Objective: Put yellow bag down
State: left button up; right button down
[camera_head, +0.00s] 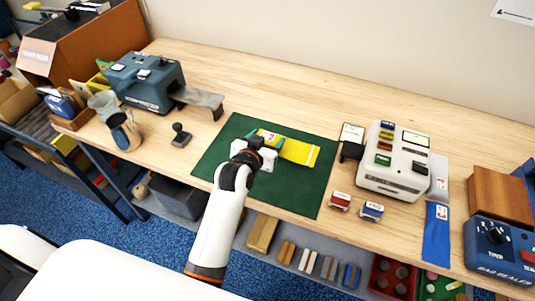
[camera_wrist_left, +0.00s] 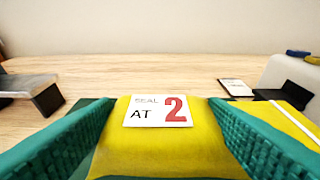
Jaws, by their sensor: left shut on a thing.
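The yellow bag (camera_head: 299,152) is over the green mat (camera_head: 228,146) at the middle of the bench. In the left wrist view the yellow bag (camera_wrist_left: 165,151) fills the space between my two green fingers and bears a white label reading "SEAL AT 2" (camera_wrist_left: 158,111). My left gripper (camera_head: 262,141) is shut on the bag, low over the mat. I cannot tell whether the bag touches the mat. A yellow strip with a line (camera_wrist_left: 285,124) shows at the right of the wrist view. My right gripper is not in view.
A dark blue-grey machine (camera_head: 146,82) with a grey shelf stands left of the mat. A white machine (camera_head: 394,160) and two small stamps (camera_head: 340,201) stand to the right. The blue bag sealer (camera_head: 500,250) is at the far right. The bench behind the mat is clear.

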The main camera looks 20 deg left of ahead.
pick_arm(q)
notch_tip(320, 180, down, 10)
jog(key=shift+w+r+p, duration=0.15)
jog(key=shift+p, duration=0.25)
jog(key=o, duration=1)
jog(key=shift+r, duration=0.1)
jog(key=shift+s, duration=0.5)
jog(key=b+v, duration=0.1)
jog(key=v, duration=1)
jog(key=shift+r, duration=0.1)
